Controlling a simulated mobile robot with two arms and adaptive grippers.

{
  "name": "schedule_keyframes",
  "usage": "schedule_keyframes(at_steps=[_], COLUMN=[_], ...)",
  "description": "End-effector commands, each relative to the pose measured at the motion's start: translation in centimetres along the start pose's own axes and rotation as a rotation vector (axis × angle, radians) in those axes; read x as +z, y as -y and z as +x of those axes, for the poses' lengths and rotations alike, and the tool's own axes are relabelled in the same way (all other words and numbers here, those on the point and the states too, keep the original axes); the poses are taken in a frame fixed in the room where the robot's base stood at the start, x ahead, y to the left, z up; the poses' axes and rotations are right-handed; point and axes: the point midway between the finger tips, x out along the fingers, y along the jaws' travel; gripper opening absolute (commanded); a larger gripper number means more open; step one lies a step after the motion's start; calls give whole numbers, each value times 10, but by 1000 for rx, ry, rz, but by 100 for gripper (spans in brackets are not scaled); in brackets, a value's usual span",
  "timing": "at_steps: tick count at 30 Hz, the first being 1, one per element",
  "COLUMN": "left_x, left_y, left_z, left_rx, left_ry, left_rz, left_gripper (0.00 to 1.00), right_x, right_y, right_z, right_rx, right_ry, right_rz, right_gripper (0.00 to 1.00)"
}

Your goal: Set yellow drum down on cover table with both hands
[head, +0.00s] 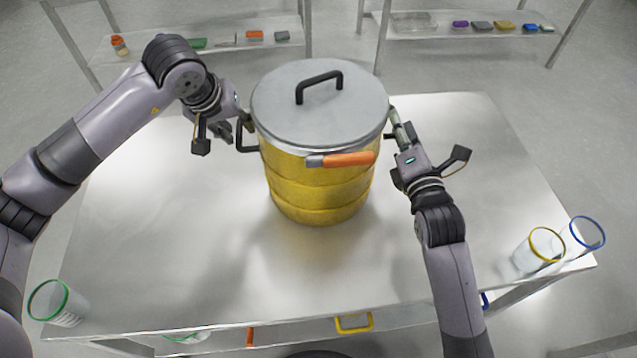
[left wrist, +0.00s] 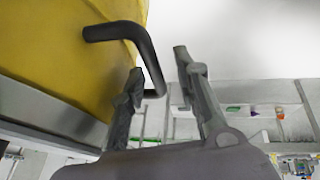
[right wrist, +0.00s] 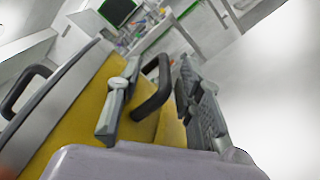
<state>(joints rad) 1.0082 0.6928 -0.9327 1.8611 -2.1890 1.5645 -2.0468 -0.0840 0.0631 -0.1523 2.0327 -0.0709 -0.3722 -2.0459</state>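The yellow drum (head: 318,190) stands upright on the metal cover table (head: 190,260), with a grey lid (head: 345,105) and an orange-handled latch (head: 348,159) on its front. My left gripper (head: 238,122) is at the drum's left black side handle (head: 243,138). In the left wrist view this handle (left wrist: 150,62) lies between the open fingers, nearer the left finger. My right gripper (head: 395,125) is at the right side. In the right wrist view the right black handle (right wrist: 153,92) lies between its open fingers, with gaps beside it. The drum's underside is hidden.
A green-rimmed beaker (head: 62,303) stands at the table's front left corner. Yellow-rimmed (head: 538,252) and blue-rimmed (head: 580,240) beakers stand at the right edge. Shelves with small items (head: 205,43) are behind the table. The tabletop around the drum is clear.

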Motion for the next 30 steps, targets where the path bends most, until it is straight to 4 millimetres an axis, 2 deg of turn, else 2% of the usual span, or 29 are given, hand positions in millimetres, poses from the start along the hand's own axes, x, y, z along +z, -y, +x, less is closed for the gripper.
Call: schedule_keyframes(at_steps=[5,12,16,23,26,30], left_x=[-2,-2,-1,0,0,0], left_y=[0,0,-1,0,0,0], left_z=[-29,-80,-101,-116,-117,-116], left_rx=[2,-1,0,-2,-3,-2], left_ry=[-6,-7,-5,-2,-1,-1], left_rz=[2,0,1,-1,-1,-1], left_gripper=[30,30,30,30,30,30], right_x=[0,0,0,-1,-1,-1], right_y=[-1,-1,-1,0,0,1], right_z=[0,0,0,-4,-15,-42], right_rx=[1,2,2,1,0,-1], right_ry=[0,0,-1,-1,-2,-3], right_rz=[1,2,2,2,0,-1], right_gripper=[34,34,34,34,34,34])
